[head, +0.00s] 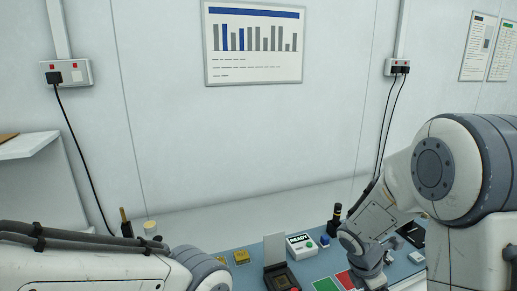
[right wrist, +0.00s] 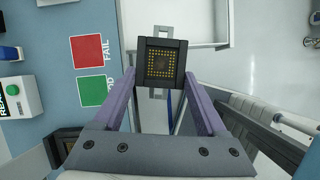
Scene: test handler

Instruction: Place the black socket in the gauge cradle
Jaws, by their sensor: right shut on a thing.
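My right gripper (right wrist: 161,80) is shut on the black socket (right wrist: 161,63), a square dark block with gold contacts on its face. The socket sits between the two purple-grey fingers in the right wrist view. A light grey part with slotted ends shows behind the socket, above and below it; I cannot tell whether they touch. I cannot pick out the gauge cradle with certainty. In the head view my right arm reaches down to the bench at the right, and the socket cannot be made out there. My left arm is at the lower left; its gripper is out of frame.
The blue bench mat (head: 240,273) carries a READY box (head: 301,246), a dark lidded fixture (head: 281,277), a red FAIL square (right wrist: 101,51) and a green square (right wrist: 97,91). A white tray (right wrist: 222,45) lies beyond the socket. A dark bottle (head: 334,222) stands near my right wrist.

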